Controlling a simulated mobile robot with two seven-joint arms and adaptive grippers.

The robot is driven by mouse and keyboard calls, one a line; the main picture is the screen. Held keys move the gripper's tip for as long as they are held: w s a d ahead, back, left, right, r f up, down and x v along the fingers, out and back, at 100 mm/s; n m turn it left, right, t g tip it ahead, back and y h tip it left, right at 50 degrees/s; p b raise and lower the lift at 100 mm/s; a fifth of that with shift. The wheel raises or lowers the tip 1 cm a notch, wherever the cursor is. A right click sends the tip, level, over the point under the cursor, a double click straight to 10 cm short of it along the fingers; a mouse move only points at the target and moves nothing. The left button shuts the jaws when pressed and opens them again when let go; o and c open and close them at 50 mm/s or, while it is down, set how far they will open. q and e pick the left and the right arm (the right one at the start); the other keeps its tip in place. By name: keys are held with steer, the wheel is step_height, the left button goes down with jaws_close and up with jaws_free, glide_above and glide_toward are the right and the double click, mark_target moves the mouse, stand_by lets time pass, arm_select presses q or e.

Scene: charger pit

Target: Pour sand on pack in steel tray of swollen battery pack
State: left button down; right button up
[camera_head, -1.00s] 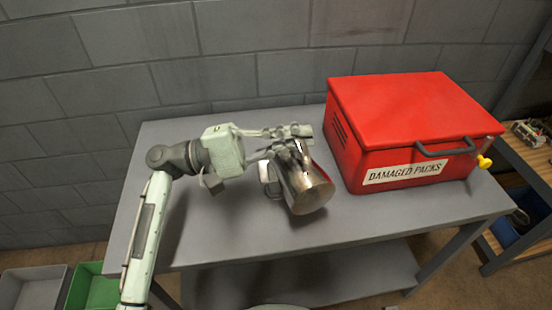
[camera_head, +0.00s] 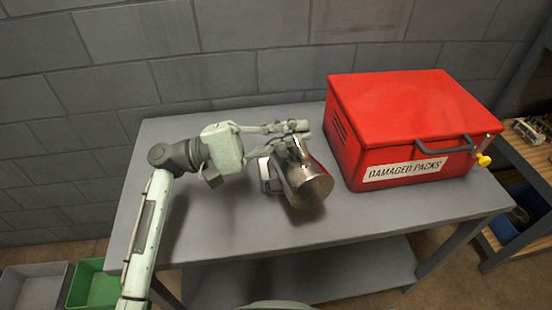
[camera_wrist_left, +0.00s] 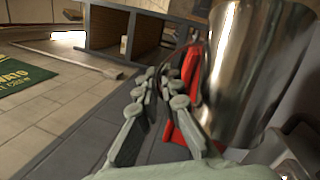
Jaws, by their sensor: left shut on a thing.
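A shiny steel jug (camera_head: 308,184) hangs tilted over the middle of the grey table in the head view. My left gripper (camera_head: 297,140) is shut on the jug at its upper side. In the left wrist view the jug (camera_wrist_left: 262,70) fills the upper right, beside the gripper fingers (camera_wrist_left: 165,100). A small pale metal piece (camera_head: 266,176) shows just left of the jug, perhaps part of the steel tray; the jug hides the rest. I cannot make out the swollen pack or any sand. My right gripper is not in view.
A red box (camera_head: 405,110) labelled "DAMAGED PACKS" stands closed on the right of the grey table (camera_head: 230,235), close to the jug. The table's left and front are clear. A green bin (camera_head: 95,285) and grey bin (camera_head: 35,285) sit low at left.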

arm_select(q)
steer(key=shift+w+a+n, duration=0.15)
steer(key=shift+w+n, duration=0.15)
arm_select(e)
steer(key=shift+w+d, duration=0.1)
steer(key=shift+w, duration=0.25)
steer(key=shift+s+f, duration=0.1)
arm_select(q)
steer(key=shift+w, duration=0.15)
steer(key=shift+a+n, duration=0.1)
steer(key=shift+n, duration=0.2)
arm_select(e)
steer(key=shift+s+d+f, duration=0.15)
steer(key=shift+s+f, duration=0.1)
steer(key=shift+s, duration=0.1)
arm_select(q)
steer(key=shift+w+a+r+n+t+h, duration=0.2)
steer(key=shift+w+n+t+h, duration=0.1)
steer(key=shift+w+n+t, duration=0.15)
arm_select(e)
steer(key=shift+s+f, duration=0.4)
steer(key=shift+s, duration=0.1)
arm_select(q)
steer(key=shift+w, duration=0.1)
steer(key=shift+w+a+n, duration=0.1)
steer(key=shift+n, duration=0.15)
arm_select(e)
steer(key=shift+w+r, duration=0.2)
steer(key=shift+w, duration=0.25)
